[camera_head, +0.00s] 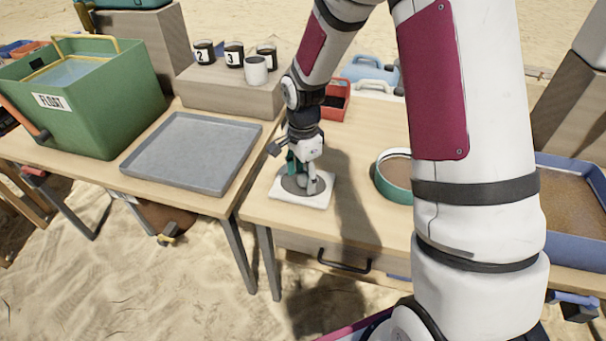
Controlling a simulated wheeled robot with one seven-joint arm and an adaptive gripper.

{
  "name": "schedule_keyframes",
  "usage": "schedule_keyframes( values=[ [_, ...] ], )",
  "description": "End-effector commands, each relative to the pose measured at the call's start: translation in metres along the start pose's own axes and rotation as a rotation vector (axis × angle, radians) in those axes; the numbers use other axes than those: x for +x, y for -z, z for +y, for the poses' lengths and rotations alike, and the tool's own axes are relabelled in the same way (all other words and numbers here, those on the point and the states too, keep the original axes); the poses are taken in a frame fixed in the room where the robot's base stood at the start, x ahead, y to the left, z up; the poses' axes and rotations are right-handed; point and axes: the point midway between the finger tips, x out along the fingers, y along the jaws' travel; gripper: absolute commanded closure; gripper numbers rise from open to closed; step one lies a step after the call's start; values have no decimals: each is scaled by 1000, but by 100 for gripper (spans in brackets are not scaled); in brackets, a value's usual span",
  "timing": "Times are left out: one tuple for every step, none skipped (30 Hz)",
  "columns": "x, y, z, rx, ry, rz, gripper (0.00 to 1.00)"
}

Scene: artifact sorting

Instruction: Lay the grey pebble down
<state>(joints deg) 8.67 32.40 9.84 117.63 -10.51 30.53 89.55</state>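My gripper (302,178) points straight down over a white square plate (319,201) with a dark grey round pad (290,186) on it, at the front left corner of the right table. Its fingertips are at or just above the pad; I cannot tell whether they touch it. I cannot make out the grey pebble; the fingers cover part of the pad, and what is between them is too small to tell. Whether the gripper is open or shut does not show.
An empty grey tray (190,153) lies on the left table beside a green FLOAT bin (110,110). Numbered cups (234,54) stand on a wooden block (225,95) behind. A red box (336,101), a round teal-rimmed sieve (384,187) and a blue sand tray (575,245) are to the right.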

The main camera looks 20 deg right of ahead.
Motion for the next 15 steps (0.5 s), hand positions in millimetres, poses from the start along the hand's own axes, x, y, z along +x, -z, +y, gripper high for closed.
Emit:
schedule_keyframes(
  values=[
    [0, 0, 0, 0, 0, 0, 42],
    [0, 0, 0, 0, 0, 0, 42],
    [0, 0, 0, 0, 0, 0, 42],
    [0, 0, 0, 0, 0, 0, 42],
    [0, 0, 0, 0, 0, 0, 42],
    [0, 0, 0, 0, 0, 0, 42],
    [-1, 0, 0, 0, 0, 0, 42],
    [-2, 0, 0, 0, 0, 0, 42],
    [-3, 0, 0, 0, 0, 0, 42],
    [-5, 0, 0, 1, 1, 0, 42],
    [-9, 0, 0, 0, 2, 1, 42],
    [-14, 0, -1, 1, 3, 1, 42],
    [-19, 0, -1, 1, 4, 1, 42],
    [-24, 0, -1, 1, 4, 1, 42],
    [-32, 0, 0, 1, 4, 2, 42]
  ],
)
